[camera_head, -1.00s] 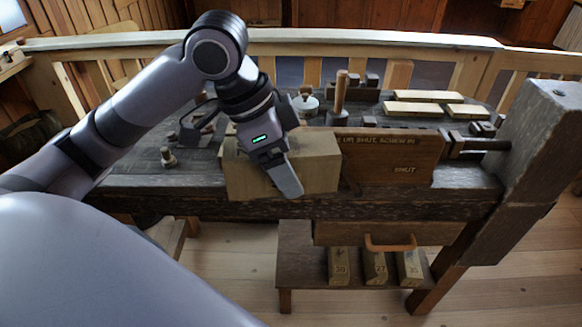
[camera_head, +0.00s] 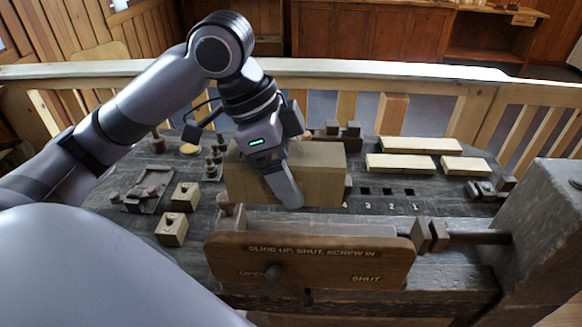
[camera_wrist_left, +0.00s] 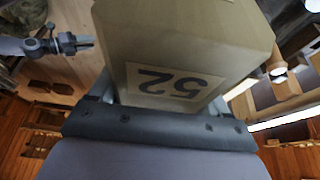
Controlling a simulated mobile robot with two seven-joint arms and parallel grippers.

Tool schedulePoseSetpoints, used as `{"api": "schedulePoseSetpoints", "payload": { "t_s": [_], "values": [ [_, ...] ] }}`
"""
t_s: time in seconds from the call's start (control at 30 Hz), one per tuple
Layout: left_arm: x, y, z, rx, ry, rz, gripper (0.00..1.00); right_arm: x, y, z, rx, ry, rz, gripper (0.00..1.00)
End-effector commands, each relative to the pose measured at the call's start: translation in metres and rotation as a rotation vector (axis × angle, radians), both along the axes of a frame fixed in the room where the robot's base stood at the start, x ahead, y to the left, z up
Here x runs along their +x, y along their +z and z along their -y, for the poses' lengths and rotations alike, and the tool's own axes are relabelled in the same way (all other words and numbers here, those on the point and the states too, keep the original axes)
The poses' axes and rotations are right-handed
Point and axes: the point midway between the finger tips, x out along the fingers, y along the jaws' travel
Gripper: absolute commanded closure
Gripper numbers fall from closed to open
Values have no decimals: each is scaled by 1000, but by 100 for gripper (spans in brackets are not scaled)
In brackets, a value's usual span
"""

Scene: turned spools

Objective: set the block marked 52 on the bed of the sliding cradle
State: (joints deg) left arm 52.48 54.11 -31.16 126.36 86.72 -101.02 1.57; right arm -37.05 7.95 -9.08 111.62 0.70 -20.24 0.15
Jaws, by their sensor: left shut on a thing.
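My left gripper (camera_head: 284,190) is shut on a large pale wooden block (camera_head: 322,172) and holds it above the bench. In the left wrist view the block's face (camera_wrist_left: 170,82) reads 52, upside down. The sliding cradle's front board (camera_head: 312,258) is brown, lettered "SLIDE UP, SHUT, SCREW IN", with OPEN and SHUT below. In the head view the block appears just beyond this board; I cannot tell the gap. The cradle's bed is mostly hidden behind the board. A grey gripper-like part (camera_wrist_left: 72,42), possibly my right gripper, shows small in the left wrist view; its jaws are unclear.
A dark screw (camera_head: 470,238) runs from a thick post (camera_head: 548,235) at the right. Small pale blocks (camera_head: 172,229) and dark pieces stand on the left of the bench. Pale bars (camera_head: 400,163) lie at the back right, near numbered square holes (camera_head: 388,191).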

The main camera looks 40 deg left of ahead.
Motion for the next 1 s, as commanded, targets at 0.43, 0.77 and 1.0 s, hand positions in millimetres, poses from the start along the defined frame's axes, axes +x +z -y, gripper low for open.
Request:
{"api": "schedulePoseSetpoints", "payload": {
  "t_s": [0.43, 0.77, 1.0],
  "values": [
    [0, -18, 0, 0, 1, -2, 67, -3, -1, 0, 1, 1, -5, 57],
    [0, -44, 0, 0, 2, -1, 67, -2, -1, -1, 1, 1, -5, 57],
    [0, -63, 0, -1, 1, -1, 67, -2, -1, -1, 1, 1, -4, 57]
  ]
}}
